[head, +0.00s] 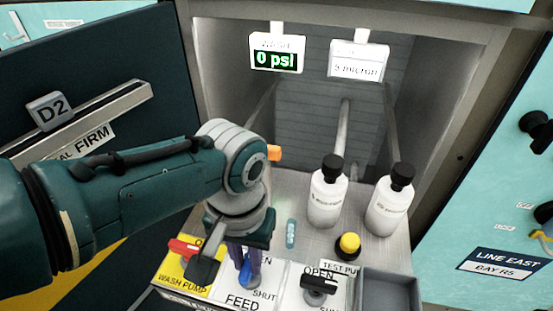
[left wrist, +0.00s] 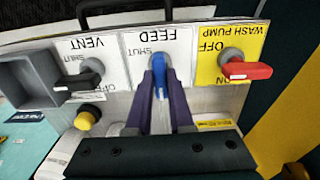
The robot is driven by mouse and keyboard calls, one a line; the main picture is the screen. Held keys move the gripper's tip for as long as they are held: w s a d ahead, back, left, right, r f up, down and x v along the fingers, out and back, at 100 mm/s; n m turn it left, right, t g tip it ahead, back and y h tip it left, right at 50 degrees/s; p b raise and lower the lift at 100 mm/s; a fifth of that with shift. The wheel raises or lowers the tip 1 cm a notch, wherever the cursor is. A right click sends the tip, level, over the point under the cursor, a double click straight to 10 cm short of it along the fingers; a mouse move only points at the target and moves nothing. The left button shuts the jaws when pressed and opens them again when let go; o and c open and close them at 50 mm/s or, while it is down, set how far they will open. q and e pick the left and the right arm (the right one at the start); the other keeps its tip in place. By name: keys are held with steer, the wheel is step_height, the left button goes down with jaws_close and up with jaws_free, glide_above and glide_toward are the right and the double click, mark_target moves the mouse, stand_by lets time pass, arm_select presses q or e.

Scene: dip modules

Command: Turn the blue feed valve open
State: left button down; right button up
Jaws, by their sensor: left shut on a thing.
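The blue feed valve handle (head: 245,277) sits on the white FEED plate (head: 268,299). My left gripper (head: 244,262) reaches down from above, with its purple fingers closed around the handle. In the left wrist view the blue handle (left wrist: 158,72) lies between the two fingers of the left gripper (left wrist: 163,94). The handle points straight from its pivot toward the gripper, which is the far side in the head view. SHUT is printed to one side of it. The OPEN word is partly hidden behind the fingers. My right gripper is not in view.
The red wash pump handle (head: 183,248) is close on the left. The black vent handle (head: 320,284) is on the right. A yellow button (head: 348,244), two white bottles (head: 327,195) and a grey tray (head: 388,280) stand nearby. A display (head: 277,54) reads 0 psi.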

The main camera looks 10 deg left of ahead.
mark_target(247, 263)
arm_select(q)
steer(key=c, duration=0.8)
jaws_free()
step_height(247, 263, up, 9)
steer(key=p, duration=0.6)
steer(key=shift+r, duration=0.45)
